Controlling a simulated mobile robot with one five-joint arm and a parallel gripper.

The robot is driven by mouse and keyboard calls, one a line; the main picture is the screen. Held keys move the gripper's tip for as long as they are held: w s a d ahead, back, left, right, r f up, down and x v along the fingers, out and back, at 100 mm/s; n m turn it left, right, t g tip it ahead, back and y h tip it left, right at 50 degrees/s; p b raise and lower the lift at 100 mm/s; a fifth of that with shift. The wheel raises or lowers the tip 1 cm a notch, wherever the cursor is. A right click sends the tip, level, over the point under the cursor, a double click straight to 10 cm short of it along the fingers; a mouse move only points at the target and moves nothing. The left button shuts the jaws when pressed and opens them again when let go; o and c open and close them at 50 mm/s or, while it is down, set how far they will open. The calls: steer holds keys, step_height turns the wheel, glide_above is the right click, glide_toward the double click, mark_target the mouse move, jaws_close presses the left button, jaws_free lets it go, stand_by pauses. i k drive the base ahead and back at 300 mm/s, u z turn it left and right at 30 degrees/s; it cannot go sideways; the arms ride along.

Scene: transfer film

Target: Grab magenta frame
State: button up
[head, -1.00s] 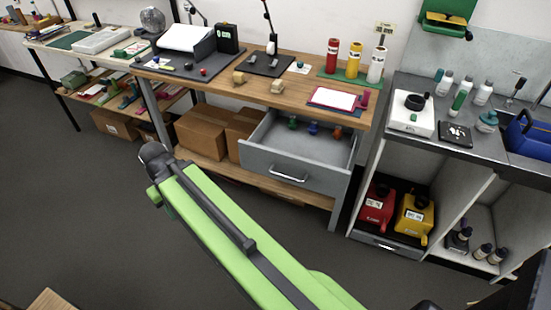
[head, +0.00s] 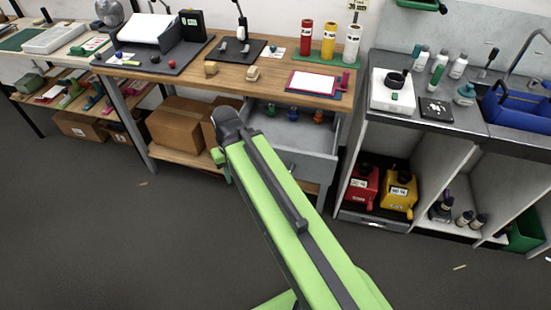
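The magenta frame (head: 290,80) lies flat around a white panel (head: 313,82) near the right end of the wooden workbench (head: 185,76). A small upright magenta piece (head: 345,79) stands at its right side; I cannot tell whether they are joined. My green arm link reaches up from the bottom of the view, and its dark upper joint shows in front of the bench. My gripper is not in view.
A grey drawer (head: 304,166) stands open under the bench, holding several small coloured pieces, partly behind my arm. Red, yellow and white bottles stand on a green mat (head: 299,56) behind the frame. A grey counter (head: 454,129) is on the right.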

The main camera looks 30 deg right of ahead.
mark_target(305, 82)
steer(key=z, duration=0.05)
steer(key=k, duration=0.35)
steer(key=z, duration=0.3)
steer(key=i, duration=0.5)
steer(key=z, duration=0.2)
steer(key=k, duration=0.55)
steer(key=u, duration=1.05)
steer(key=i, duration=2.05)
steer(key=u, duration=0.1)
